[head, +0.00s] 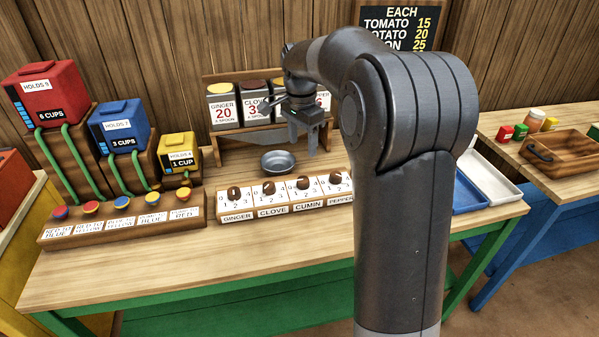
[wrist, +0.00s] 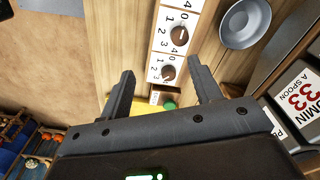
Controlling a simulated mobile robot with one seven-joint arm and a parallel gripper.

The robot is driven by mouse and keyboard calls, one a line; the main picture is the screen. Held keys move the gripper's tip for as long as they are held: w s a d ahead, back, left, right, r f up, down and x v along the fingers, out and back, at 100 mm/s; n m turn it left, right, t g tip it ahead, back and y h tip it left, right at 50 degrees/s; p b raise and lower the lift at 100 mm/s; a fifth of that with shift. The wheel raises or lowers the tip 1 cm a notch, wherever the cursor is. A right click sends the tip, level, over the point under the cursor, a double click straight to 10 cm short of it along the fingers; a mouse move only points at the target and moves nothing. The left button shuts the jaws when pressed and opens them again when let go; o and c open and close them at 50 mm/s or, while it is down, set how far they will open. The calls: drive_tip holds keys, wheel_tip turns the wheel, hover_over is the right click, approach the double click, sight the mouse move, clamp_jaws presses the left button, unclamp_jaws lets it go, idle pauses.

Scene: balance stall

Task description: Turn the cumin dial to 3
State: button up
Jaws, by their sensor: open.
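The cumin dial (head: 302,183) is a dark brown knob on a white plate marked 0 to 4, third from the left in the row of spice dials. In the wrist view, the upper knob (wrist: 179,36) appears to be the cumin dial, and the lower knob (wrist: 168,72) appears to be the pepper dial. I cannot tell surely which number the cumin pointer marks. My gripper (head: 303,151) points down, open and empty, above and behind the dial row, apart from it. In the wrist view its two fingers (wrist: 162,68) are spread either side of the lower knob's line of sight.
The ginger dial (head: 233,194), clove dial (head: 268,188) and pepper dial (head: 335,178) flank the cumin dial closely. A grey bowl (head: 278,162) stands behind the row. Spice canisters (head: 222,107) stand on a rack farther back. Colored cup dispensers (head: 47,97) are at left.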

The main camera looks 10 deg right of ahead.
sight(302, 179)
drive_tip(key=w+d+f+m+g, duration=0.1)
drive_tip(key=w+f+m, duration=0.2)
drive_tip(key=w+f, duration=0.3)
drive_tip(key=f, duration=1)
drive_tip(key=shift+s+d+f, duration=0.15)
drive_tip(key=shift+s+f, duration=0.15)
drive_tip(key=shift+f, duration=0.1)
drive_tip(key=c, duration=1)
